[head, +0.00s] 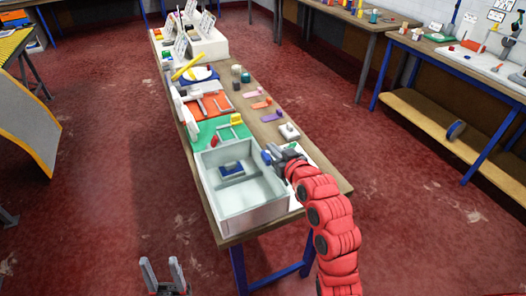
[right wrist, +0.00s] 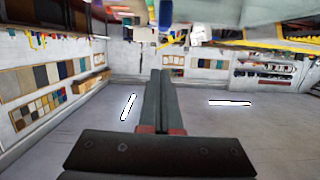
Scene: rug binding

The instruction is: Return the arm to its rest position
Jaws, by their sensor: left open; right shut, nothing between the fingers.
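My right gripper (head: 275,154) is at the end of the red arm that reaches in from the lower right in the head view. My left gripper (head: 161,264) is low at the bottom of the head view, in front of the bench. Its two grey fingers stand apart and empty.
The white bin (head: 246,217) stands at the bench's near end with a blue-and-grey block (head: 231,171) inside. Beyond it are a green mat (head: 207,133) and an orange mat. A white block (head: 289,131) lies close to my right gripper. Red floor is open left of the bench.

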